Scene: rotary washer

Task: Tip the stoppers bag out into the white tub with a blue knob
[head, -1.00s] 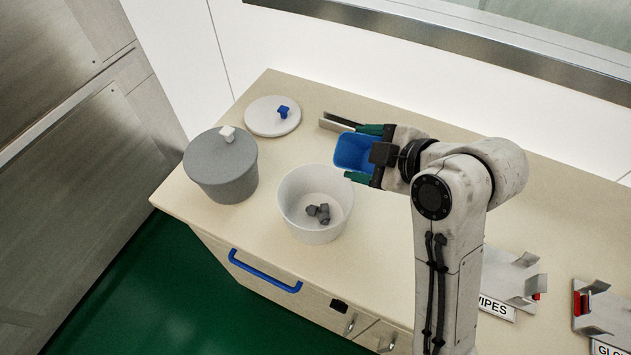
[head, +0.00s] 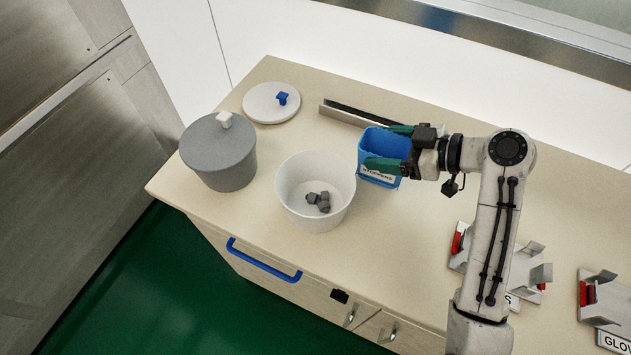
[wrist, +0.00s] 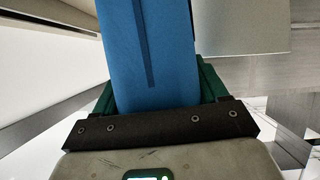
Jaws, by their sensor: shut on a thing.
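My gripper (head: 388,148), with green fingers, is shut on the blue stoppers bag (head: 368,156). The bag is upright, its label facing the front, and stands to the right of the white tub. In the wrist view the blue bag (wrist: 150,50) fills the space between the green fingers. The open white tub (head: 297,207) stands on the counter, with several dark grey stoppers (head: 318,201) on its floor. Its white lid with a blue knob (head: 282,99) lies flat on the counter behind it. Whether anything is left inside the bag cannot be seen.
A grey tub with a white-knobbed lid (head: 218,155) stands left of the white tub. A metal rail (head: 345,116) lies behind the bag. Metal holders (head: 600,297) stand at the right. A blue drawer handle (head: 262,262) is on the counter's front.

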